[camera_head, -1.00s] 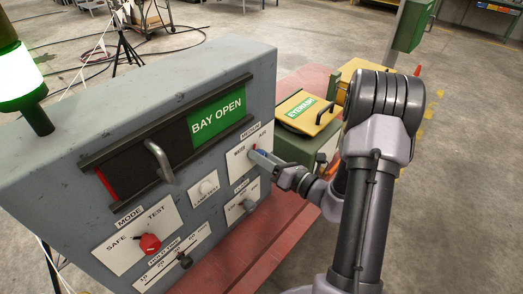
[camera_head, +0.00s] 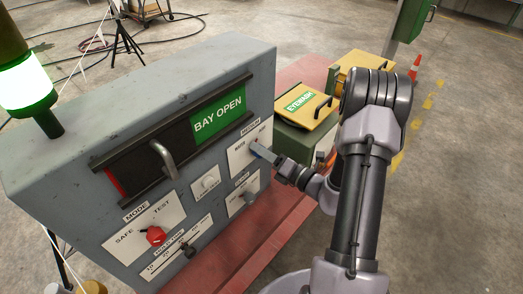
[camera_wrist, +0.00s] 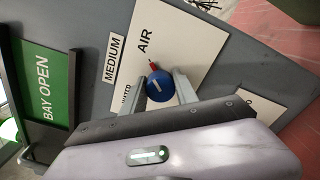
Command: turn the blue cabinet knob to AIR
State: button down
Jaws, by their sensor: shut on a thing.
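The blue knob (camera_wrist: 160,86) with a white line on its face sits on the white MEDIUM plate (camera_wrist: 176,36) of the grey cabinet. The two fingers of my gripper (camera_wrist: 161,89) are on either side of the knob and shut on it. A small red pointer (camera_wrist: 153,66) at the knob's edge points roughly toward the word AIR (camera_wrist: 145,42). The WATER word (camera_wrist: 126,98) is partly covered by a finger. In the head view my gripper (camera_head: 258,151) reaches the panel from the right and mostly hides the knob.
The cabinet (camera_head: 80,165) also carries a handle (camera_head: 164,158) beside the BAY OPEN sign (camera_head: 219,116), a red MODE knob (camera_head: 155,236) and a black slider knob (camera_head: 189,251).

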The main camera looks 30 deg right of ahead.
jog(key=c, duration=0.9)
grip_release()
jog(key=shift+c, duration=0.2)
jog(key=shift+s, duration=0.1)
jog(key=v, duration=1.7)
jog(key=shift+s, duration=0.15)
